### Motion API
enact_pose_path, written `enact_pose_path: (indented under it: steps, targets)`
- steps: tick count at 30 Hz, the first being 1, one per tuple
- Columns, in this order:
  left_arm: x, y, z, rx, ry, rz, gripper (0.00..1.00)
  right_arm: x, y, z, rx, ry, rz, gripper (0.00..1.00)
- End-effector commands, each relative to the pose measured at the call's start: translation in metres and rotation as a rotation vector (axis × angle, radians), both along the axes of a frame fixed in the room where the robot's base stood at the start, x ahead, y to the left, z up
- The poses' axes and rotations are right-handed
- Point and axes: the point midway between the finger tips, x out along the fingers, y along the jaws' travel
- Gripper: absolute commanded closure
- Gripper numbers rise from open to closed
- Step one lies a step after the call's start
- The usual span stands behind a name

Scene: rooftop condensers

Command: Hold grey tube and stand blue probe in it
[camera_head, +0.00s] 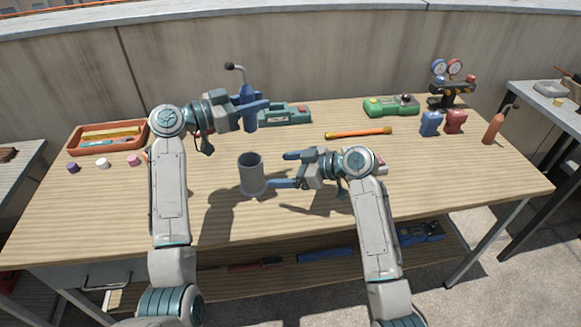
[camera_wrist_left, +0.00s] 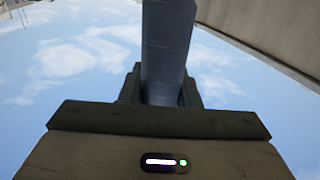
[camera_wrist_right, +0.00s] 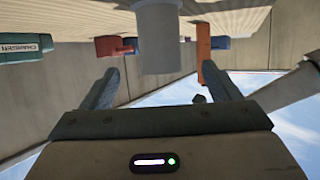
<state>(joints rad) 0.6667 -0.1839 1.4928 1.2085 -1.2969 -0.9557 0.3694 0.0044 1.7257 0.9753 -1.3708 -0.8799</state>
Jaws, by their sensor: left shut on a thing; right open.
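The grey tube (camera_head: 252,178) stands upright on the workbench, its open mouth facing up. My left gripper (camera_head: 252,108) is shut on the blue probe (camera_head: 248,93) and holds it roughly upright above the table, higher than the tube and behind it. A thin bent rod with a dark ball end shows above the probe. The probe's shaft fills the space between the fingers in the left wrist view (camera_wrist_left: 168,50). My right gripper (camera_head: 278,170) is open, just right of the tube, its fingers pointing at it. In the right wrist view the tube (camera_wrist_right: 160,40) is ahead between the fingers.
An orange tray (camera_head: 108,138) and several small caps are at the left. A teal case (camera_head: 287,114), a green case (camera_head: 391,106) and an orange stick (camera_head: 358,132) lie behind. The front of the bench is clear.

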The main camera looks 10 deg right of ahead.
Motion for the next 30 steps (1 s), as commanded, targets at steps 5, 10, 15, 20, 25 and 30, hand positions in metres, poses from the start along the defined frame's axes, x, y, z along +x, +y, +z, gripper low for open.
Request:
enact_pose_path:
  steps: [5, 10, 15, 20, 25, 30]
  targets:
    - [0.000, 0.000, 0.001, -0.001, -0.001, 0.000, 0.99, 0.014, 0.026, -0.010, 0.003, 0.002, 0.002, 0.17]
    - [0.000, 0.000, 0.001, -0.001, -0.001, 0.000, 0.99, 0.029, 0.052, -0.023, 0.001, 0.002, 0.000, 0.17]
    - [0.000, 0.000, 0.001, -0.001, -0.001, 0.000, 0.99, 0.041, 0.073, -0.034, -0.001, 0.002, 0.000, 0.17]
    - [0.000, 0.000, 0.001, -0.001, -0.001, 0.000, 0.99, 0.047, 0.085, -0.040, -0.003, 0.000, -0.001, 0.17]
    - [0.000, 0.000, 0.001, -0.001, -0.001, 0.000, 0.99, 0.049, 0.088, -0.041, -0.005, -0.001, -0.002, 0.17]
    - [0.000, 0.000, 0.001, -0.001, -0.001, 0.000, 0.99, 0.049, 0.088, -0.041, -0.005, -0.001, -0.002, 0.17]
